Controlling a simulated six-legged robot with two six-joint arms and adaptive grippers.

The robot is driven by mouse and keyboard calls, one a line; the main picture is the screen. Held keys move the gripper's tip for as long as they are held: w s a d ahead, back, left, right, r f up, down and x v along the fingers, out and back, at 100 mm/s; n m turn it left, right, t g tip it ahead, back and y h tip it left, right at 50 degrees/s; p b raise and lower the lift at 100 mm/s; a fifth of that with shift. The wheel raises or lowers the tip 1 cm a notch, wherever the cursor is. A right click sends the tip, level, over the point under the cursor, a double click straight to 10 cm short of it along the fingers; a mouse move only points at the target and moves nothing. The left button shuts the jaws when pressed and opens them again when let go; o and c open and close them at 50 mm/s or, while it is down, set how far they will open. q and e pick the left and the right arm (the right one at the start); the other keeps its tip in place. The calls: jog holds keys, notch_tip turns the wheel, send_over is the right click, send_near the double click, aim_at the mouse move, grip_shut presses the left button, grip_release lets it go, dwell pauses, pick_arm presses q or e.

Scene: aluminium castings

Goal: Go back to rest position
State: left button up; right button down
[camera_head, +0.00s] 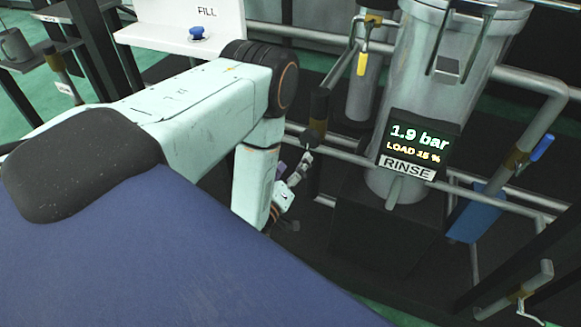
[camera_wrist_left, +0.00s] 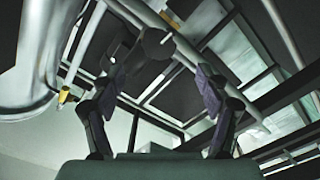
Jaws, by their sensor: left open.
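My left arm comes in from the left in the head view and bends downward at its dark joint. My left gripper (camera_head: 290,192) hangs below it, partly hidden behind the pale arm link. It is beside the pipework, left of the grey cylinder; I cannot tell whether it touches a pipe. In the left wrist view, the two dark fingers of my left gripper (camera_wrist_left: 158,88) stand wide apart with nothing held between them. A dark round pipe end or knob (camera_wrist_left: 157,43) shows beyond the fingertips. My right gripper is not seen.
A grey cylinder (camera_head: 415,80) stands behind a display reading 1.9 bar and RINSE (camera_head: 415,147). Pipes (camera_head: 500,85) with a yellow (camera_head: 362,64) and a blue handle (camera_head: 541,147) surround it. A white FILL panel (camera_head: 190,30) with a blue button and a grey mug (camera_head: 14,45) are at the back left.

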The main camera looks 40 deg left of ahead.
aim_at(307, 141)
pick_arm(q)
jog(key=shift+s+d, duration=0.1)
jog(key=shift+s, duration=0.45)
jog(key=x, duration=1.2)
jog(key=shift+w, duration=0.1)
jog(key=shift+d, duration=0.1)
